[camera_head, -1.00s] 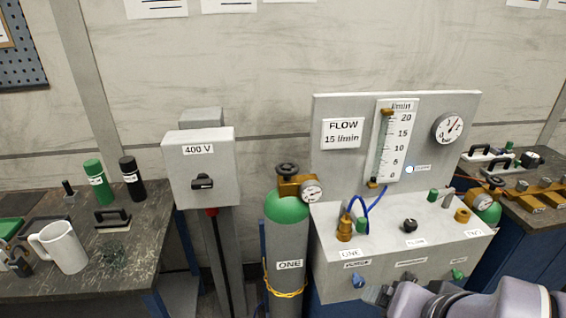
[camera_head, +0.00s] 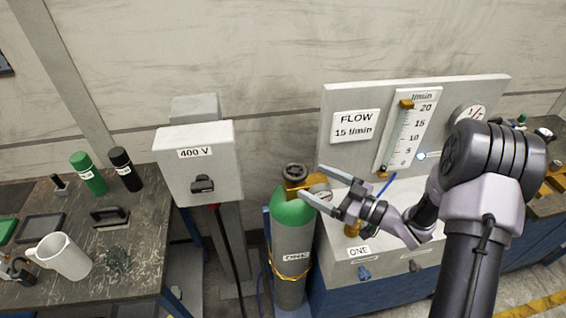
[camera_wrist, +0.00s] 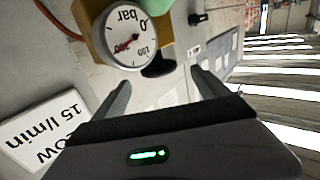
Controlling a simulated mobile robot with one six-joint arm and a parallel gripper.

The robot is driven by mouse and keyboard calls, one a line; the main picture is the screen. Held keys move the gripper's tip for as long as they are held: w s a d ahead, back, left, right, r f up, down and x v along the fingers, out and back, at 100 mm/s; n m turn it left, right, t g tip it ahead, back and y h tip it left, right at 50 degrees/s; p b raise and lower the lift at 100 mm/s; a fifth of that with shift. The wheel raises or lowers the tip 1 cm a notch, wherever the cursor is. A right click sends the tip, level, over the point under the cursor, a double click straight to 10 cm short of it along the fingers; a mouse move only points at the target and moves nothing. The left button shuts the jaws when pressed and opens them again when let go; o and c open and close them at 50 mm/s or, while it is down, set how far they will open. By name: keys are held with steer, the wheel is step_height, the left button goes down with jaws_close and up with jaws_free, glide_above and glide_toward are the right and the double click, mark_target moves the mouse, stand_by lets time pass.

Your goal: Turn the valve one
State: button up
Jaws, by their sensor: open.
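The cylinder labelled ONE (camera_head: 292,255) is grey with a green shoulder and stands upright in the head view. A black handwheel (camera_head: 294,171) tops its brass valve (camera_head: 303,186). A round gauge beside it is partly behind my gripper; the gauge shows upside down in the wrist view (camera_wrist: 128,36). My gripper (camera_head: 312,181) is open and empty, its two fingers pointing left at the valve from the right. In the wrist view a dark part (camera_wrist: 158,66), probably the handwheel, lies between and beyond the fingertips. I cannot see contact.
A flow panel (camera_head: 335,160) with a sign and flow tube stands behind my arm. A 400 V switch box (camera_head: 200,160) stands left of the cylinder. A bench (camera_head: 140,235) holds a white mug (camera_head: 64,256).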

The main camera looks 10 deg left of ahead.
mark_target(295, 172)
steer(key=x, duration=1.1)
steer(key=shift+b, duration=0.3)
steer(key=c, duration=1.4)
